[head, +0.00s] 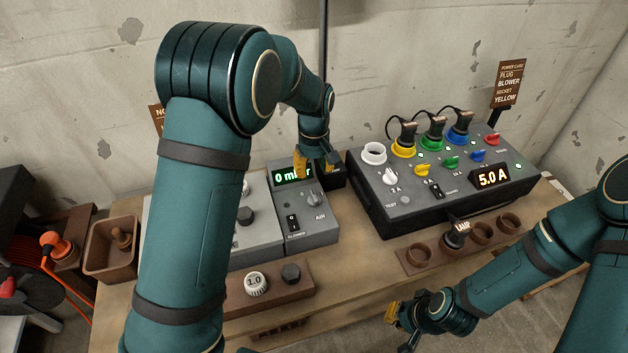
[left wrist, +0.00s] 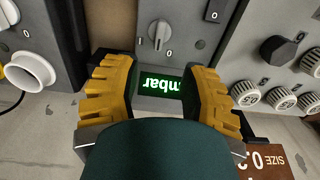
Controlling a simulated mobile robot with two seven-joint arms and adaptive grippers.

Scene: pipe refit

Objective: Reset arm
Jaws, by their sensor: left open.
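My left gripper (head: 316,164) hangs in front of the grey pressure unit, with its yellow fingers apart and nothing between them. In the left wrist view the open fingers (left wrist: 158,88) frame the green "mbar" display (left wrist: 160,84); in the head view they partly cover this display (head: 287,174). Whether they touch the unit cannot be told. My left arm rises large across the left of the head view. My right gripper (head: 398,322) is low at the table's front edge, with yellow finger parts visible; its opening is unclear.
A dark power box (head: 400,205) with several coloured sockets, plugs and switches stands at the back right. In front are a holder strip with rings (head: 418,255) and a wooden block with knobs (head: 238,298). A brown tray (head: 97,262) is at the left.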

